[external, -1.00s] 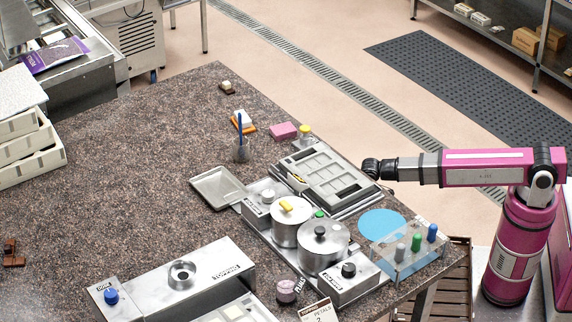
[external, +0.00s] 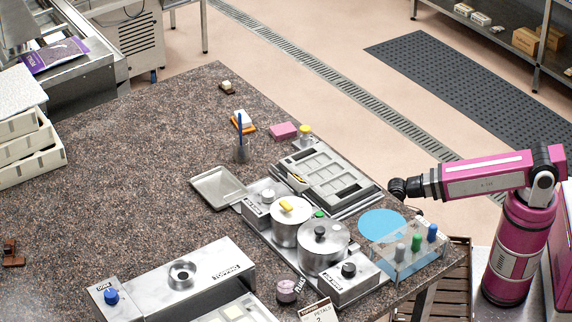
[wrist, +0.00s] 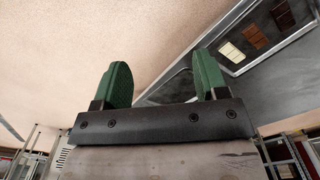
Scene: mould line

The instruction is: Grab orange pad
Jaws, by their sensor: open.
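The orange pad is not seen in the wrist view.
A metal mould tray (external: 345,190), pots (external: 322,248) and a clear bottle rack (external: 405,262) fill the right side. The worktop's left middle is mostly clear.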

